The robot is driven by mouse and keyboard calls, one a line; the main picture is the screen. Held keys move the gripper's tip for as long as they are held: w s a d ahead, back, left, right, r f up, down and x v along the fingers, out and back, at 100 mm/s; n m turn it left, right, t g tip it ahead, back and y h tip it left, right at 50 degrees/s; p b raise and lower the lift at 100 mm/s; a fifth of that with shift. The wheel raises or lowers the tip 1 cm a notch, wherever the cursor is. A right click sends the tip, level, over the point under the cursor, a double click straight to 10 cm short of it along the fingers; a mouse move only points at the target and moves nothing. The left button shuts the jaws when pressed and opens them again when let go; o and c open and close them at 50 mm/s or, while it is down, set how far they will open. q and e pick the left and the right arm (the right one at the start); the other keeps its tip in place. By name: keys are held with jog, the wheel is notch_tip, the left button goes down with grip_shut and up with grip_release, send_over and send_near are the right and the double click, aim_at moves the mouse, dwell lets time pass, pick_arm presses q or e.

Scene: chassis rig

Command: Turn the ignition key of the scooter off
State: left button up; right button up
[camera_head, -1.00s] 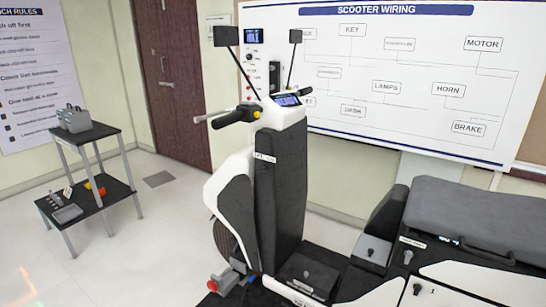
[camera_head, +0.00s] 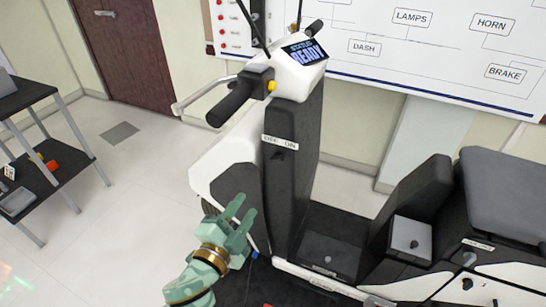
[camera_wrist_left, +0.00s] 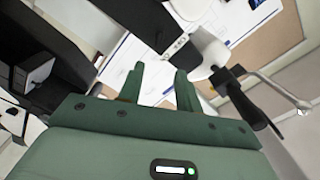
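The scooter's dark front column (camera_head: 294,175) stands upright in the middle of the head view. A white OFF/ON label (camera_head: 280,142) is on it, with a small dark ignition key (camera_head: 278,156) just below, hard to make out. The dash screen (camera_head: 304,53) on top is lit and reads READY. My left gripper (camera_head: 244,210) is open and empty, lower than the label and to its left, apart from the key. In the left wrist view its two fingers (camera_wrist_left: 160,82) stand apart, and the label (camera_wrist_left: 175,46) shows beyond them. My right gripper is not in view.
The handlebar grip (camera_head: 236,97) and brake lever (camera_head: 203,94) stick out left above the gripper. The scooter seat (camera_head: 505,190) is at the right. A black shelf stand (camera_head: 50,165) is at the far left. The floor between stand and scooter is clear.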

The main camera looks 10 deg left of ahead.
aim_at(275, 162)
pick_arm(q)
jog(key=w+d, duration=0.1)
jog(key=w, duration=0.4)
jog(key=w+d, duration=0.1)
jog(key=w, duration=0.4)
jog(key=w+d+b, duration=0.1)
jog(key=w, duration=0.4)
jog(key=shift+w+d, duration=0.1)
jog(key=shift+w, duration=0.05)
grip_shut()
